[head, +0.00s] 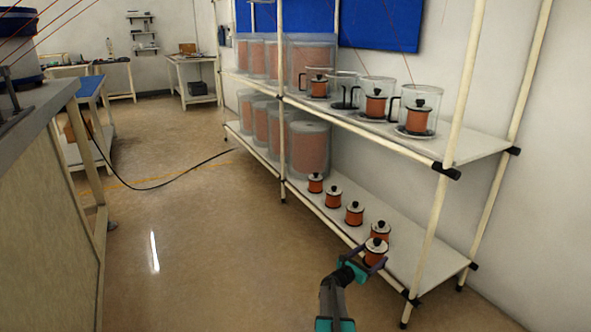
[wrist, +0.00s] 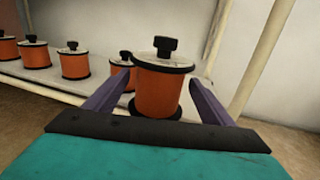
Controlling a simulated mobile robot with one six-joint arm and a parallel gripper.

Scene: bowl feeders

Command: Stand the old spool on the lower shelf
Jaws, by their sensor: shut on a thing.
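My gripper (head: 370,258) is shut on a copper-orange spool (head: 376,247) with a pale top flange and black knob. It holds the spool upright at the front edge of the lower shelf (head: 425,262). In the wrist view, the purple fingers of my gripper (wrist: 160,88) flank the spool (wrist: 158,92); its lower front is partly hidden by the dark palm bar. I cannot tell whether its base touches the shelf. Several similar spools stand in a row on this shelf, the nearest (head: 379,230) just behind the held one; it also shows in the wrist view (wrist: 122,77).
The upper shelf (head: 465,145) above carries clear jars with spools inside. A cream upright post (head: 428,235) stands right of my gripper. Large clear canisters (head: 309,150) fill the lower shelf's far end. Bare shelf lies right of the held spool. The left floor is open.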

